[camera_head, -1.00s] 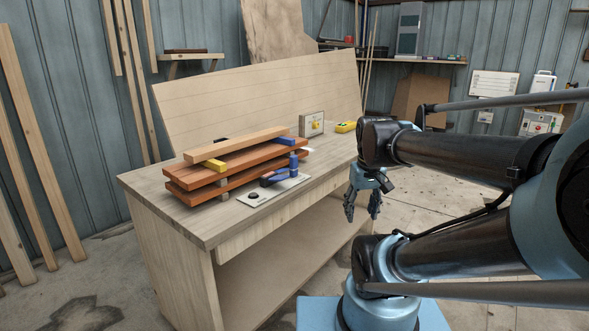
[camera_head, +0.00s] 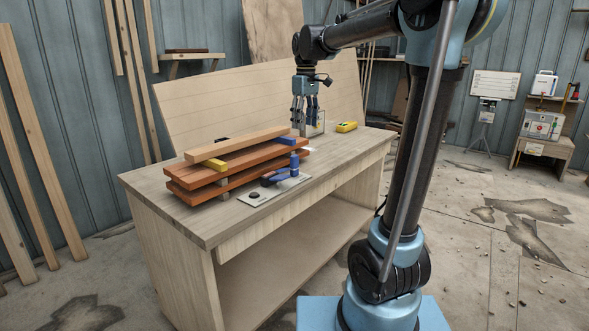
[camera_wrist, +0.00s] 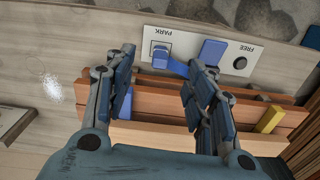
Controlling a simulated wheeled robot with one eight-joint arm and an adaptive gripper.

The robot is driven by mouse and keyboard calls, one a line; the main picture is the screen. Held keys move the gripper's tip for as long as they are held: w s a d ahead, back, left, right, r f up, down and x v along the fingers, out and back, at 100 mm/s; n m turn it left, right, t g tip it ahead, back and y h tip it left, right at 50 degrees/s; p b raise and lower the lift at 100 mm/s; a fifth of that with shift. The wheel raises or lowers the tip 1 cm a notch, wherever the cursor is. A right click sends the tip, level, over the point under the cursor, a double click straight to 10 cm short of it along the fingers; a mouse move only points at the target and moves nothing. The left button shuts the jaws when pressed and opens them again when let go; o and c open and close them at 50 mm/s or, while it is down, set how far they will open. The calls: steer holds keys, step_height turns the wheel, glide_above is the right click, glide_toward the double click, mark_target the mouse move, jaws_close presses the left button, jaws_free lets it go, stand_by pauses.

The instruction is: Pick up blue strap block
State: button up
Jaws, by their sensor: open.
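The blue strap block (camera_head: 286,141) lies at the right end of the stacked reddish-brown boards (camera_head: 240,170), beside the pale top board (camera_head: 236,144). My gripper (camera_head: 304,130) points down above and slightly right of this end, apart from the block. In the wrist view my gripper (camera_wrist: 158,95) is open, its two fingers spread over the boards with nothing held. A yellow block (camera_head: 215,164) sits toward the stack's left end and shows in the wrist view (camera_wrist: 270,120).
A pale plate (camera_head: 262,196) marked PARK and FREE lies in front of the stack, with a blue upright post (camera_head: 294,165), a blue lever (camera_head: 275,179) and a dark knob (camera_head: 254,195). A yellow device (camera_head: 346,127) lies at the right. The bench's (camera_head: 180,208) left front is clear.

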steer(key=w+a+r+n, duration=0.1)
steer(key=w+a, duration=0.2)
glide_toward(295, 155)
step_height(295, 155, down, 7)
steer(key=shift+w+d+r, duration=0.1)
steer(key=shift+w+r, duration=0.05)
steer(key=shift+r, duration=0.05)
steer(key=shift+s+a+f, duration=0.1)
steer(key=shift+f, duration=1.3)
steer(key=shift+s+a+f, duration=0.1)
steer(key=shift+f, duration=1.35)
jaws_close()
